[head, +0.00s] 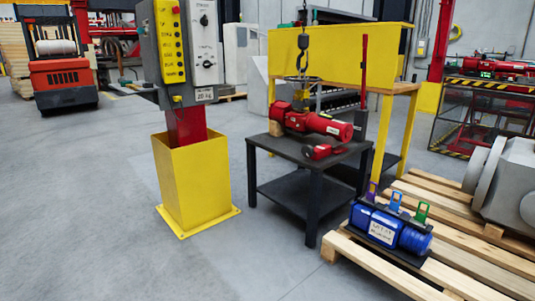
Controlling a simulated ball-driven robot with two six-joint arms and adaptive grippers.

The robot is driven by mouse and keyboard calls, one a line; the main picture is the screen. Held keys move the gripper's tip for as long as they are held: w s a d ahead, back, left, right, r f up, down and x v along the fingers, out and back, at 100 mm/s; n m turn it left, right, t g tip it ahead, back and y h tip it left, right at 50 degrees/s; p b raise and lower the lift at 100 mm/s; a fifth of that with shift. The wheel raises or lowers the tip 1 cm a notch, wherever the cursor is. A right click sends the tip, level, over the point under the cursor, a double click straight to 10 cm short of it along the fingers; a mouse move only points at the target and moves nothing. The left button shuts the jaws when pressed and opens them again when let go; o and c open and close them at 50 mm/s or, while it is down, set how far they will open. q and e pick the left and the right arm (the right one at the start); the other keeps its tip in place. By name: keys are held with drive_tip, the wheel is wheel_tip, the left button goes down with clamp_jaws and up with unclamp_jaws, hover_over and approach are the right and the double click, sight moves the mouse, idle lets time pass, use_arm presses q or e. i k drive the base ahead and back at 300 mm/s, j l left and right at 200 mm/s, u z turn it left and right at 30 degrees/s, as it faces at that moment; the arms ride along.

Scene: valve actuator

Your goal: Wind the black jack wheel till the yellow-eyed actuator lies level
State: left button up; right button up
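A red actuator (312,121) lies on the black table (290,147). It is tilted, its left end higher than its right. A wooden block (276,128) sits at its left end. A blue actuator (382,226) with purple, blue and green eyes lies on the pallet (345,245). Neither of my grippers is in view.
A small red part (322,151) lies at the table's front. A yellow bin (190,180) and control panel (183,45) stand left of the table. A yellow bench (335,55) stands behind. A grey motor (510,180) sits on the pallet. The floor at front left is clear.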

sight(307, 152)
drive_tip(key=i+j+u, duration=0.4)
drive_tip(key=i, duration=0.35)
drive_tip(key=i+u, duration=0.4)
drive_tip(key=i, duration=0.4)
drive_tip(key=i+j+z, duration=0.15)
drive_tip(key=i+z, duration=0.3)
drive_tip(key=i+j+z, duration=0.4)
drive_tip(key=i, duration=0.2)
